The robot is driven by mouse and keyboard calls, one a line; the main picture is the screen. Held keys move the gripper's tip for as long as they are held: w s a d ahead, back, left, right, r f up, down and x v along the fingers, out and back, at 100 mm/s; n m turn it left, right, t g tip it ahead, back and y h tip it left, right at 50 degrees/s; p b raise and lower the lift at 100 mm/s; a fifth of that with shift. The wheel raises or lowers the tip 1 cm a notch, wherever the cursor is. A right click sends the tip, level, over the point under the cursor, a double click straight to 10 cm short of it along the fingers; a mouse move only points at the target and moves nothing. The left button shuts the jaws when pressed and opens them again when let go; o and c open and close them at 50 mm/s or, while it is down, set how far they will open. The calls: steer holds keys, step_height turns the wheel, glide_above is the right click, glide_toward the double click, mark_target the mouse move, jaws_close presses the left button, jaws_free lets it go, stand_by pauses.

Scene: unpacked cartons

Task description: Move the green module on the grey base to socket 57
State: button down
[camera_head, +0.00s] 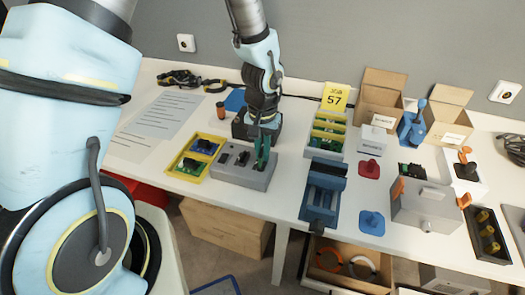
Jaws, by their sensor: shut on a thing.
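The grey base (234,173) stands on the white table, left of centre, with dark sockets on its top. A green module (262,158) stands upright at the right end of the base. My gripper (261,137) comes down from above and is shut on the module's upper part. I cannot tell whether the module is seated in the base or slightly raised. A yellow sign (336,97) reads "JOB 57" and stands behind a yellow-edged rack (328,134) holding green boards. No separate socket number is legible.
A yellow tray (186,176) with blue and green boards adjoins the base on the left. A blue holder (322,190) stands to the right. Open cartons (380,95) stand at the back right. Bare table lies between the base and the blue holder.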

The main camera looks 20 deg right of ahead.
steer(key=c, duration=0.8)
jaws_free()
steer(key=shift+c, duration=0.2)
steer(key=shift+r, duration=0.1)
